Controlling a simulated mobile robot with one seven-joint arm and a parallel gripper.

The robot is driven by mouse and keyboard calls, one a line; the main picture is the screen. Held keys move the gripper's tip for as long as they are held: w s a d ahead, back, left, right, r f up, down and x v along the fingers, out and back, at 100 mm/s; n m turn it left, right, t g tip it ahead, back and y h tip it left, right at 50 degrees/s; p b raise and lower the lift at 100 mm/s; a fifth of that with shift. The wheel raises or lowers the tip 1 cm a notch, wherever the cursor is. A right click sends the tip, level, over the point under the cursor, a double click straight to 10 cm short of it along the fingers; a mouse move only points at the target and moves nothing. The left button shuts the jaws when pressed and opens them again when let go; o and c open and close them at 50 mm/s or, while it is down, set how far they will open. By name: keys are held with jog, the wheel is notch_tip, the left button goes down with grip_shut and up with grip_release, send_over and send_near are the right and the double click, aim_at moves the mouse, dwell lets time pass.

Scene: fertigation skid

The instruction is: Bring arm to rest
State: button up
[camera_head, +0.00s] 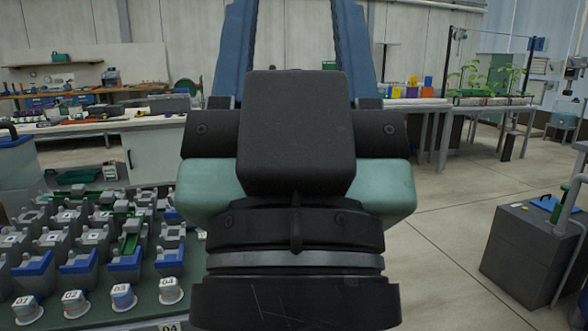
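My gripper (294,30) fills the middle of the head view, seen from behind, close to the camera. Its black and pale green body points up and away. Two long blue fingers stand well apart, with the back wall visible between them. Their tips run out of the top of the picture. I see nothing held in the visible part of the gap. The body hides what lies directly behind it.
At the left, a green-topped skid (125,320) carries grey and blue valve-like blocks and numbered white pots. A workbench (150,119) stands behind it. A dark grey box (519,250) stands at the right. The floor (440,222) between is clear.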

notch_tip(320, 180, up, 32)
jog(key=p, duration=3)
jog(key=shift+p, duration=0.3)
